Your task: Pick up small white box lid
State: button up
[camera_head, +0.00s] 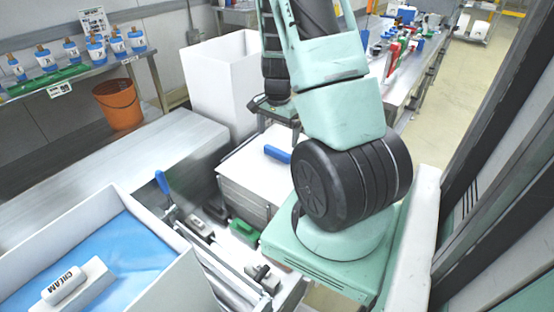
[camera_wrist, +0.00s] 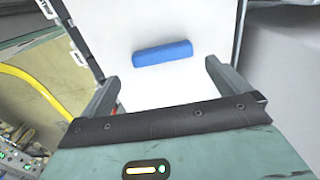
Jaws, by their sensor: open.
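A flat white lid (camera_head: 247,172) with a blue bar handle (camera_head: 277,154) lies on top of a grey-white stack, left of my arm's base. In the wrist view the white lid (camera_wrist: 150,25) fills the upper middle, and its blue handle (camera_wrist: 162,53) lies crosswise, slightly tilted. My gripper (camera_wrist: 162,80) is open, with one dark finger on each side of the picture and the handle beyond them, between their lines. The fingers do not hold the handle. In the head view my gripper (camera_head: 275,110) is above the far part of the lid, partly hidden by my arm.
A tall white box (camera_head: 215,85) stands behind the lid. A metal bench (camera_head: 90,175), an orange bucket (camera_head: 118,104) and a shelf of bottles are further left.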

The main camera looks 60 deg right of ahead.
aim_at(277, 150)
jog(key=shift+w+d+f+p, duration=0.1)
jog(key=shift+f+p, duration=0.45)
jog(key=shift+f, duration=2.75)
jog(key=shift+c, duration=0.3)
jog(key=c, duration=0.7)
